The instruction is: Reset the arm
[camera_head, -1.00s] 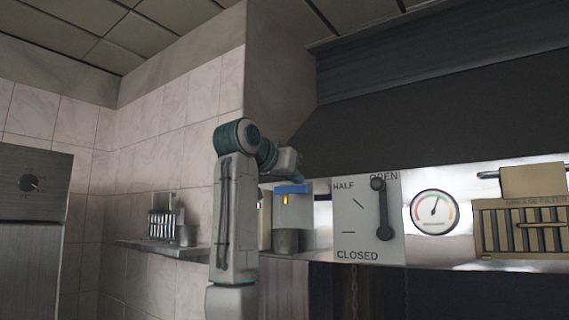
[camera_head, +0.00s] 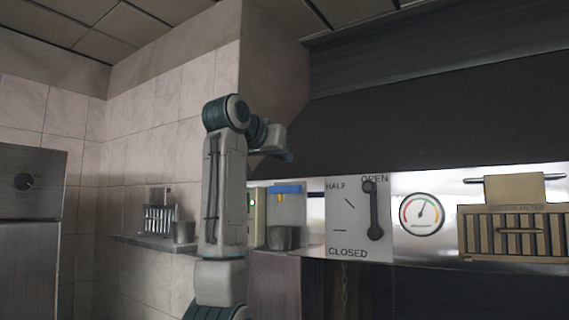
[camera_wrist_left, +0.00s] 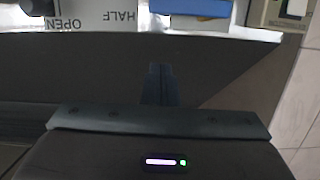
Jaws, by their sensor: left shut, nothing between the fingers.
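My left arm rises at the centre-left of the head view, bent at the top. My right gripper is in neither view.
A damper panel (camera_head: 345,220) has its lever (camera_head: 374,212) up at OPEN. Right of it are a round gauge (camera_head: 422,214) and a slatted grease filter (camera_head: 515,232). A wall shelf (camera_head: 160,242) and a steel cabinet (camera_head: 28,235) are at left.

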